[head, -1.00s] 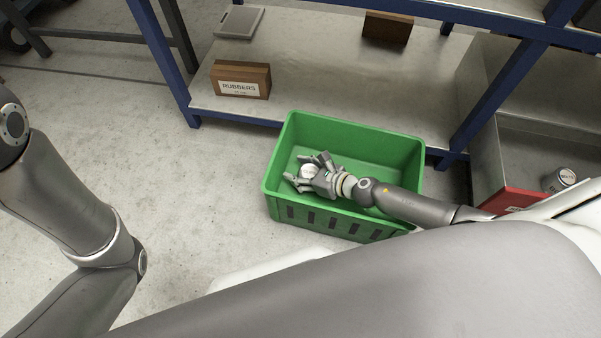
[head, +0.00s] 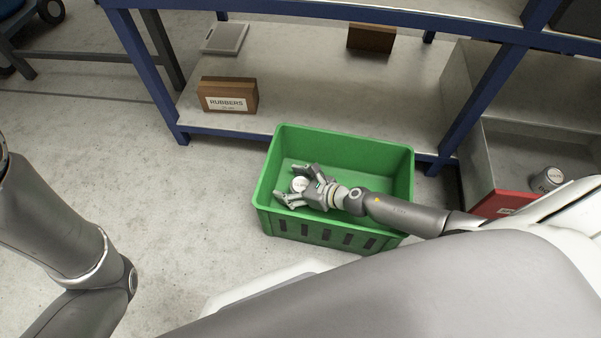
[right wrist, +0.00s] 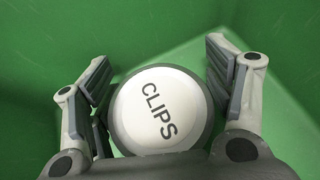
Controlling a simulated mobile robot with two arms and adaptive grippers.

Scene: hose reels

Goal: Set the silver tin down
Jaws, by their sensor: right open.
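The silver tin (head: 299,184), with a white round lid, is inside the green crate (head: 263,199), towards its left end. In the right wrist view the tin's lid (right wrist: 160,108) reads CLIPS and faces the camera. My right gripper (head: 294,184) reaches into the crate from the right, with its fingers open on either side of the tin. The right wrist view shows a gap between the tin and the right finger; the left finger is close to it, and contact is unclear. Whether the tin's base rests on the crate floor is hidden. My left gripper is out of view.
The crate stands on the concrete floor before a blue-framed shelf (head: 300,100). A box labelled RUBBERS (head: 228,96) and another brown box (head: 371,38) are on the shelf. A metal bin with a red front (head: 505,203) holds another tin (head: 546,179) at the right.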

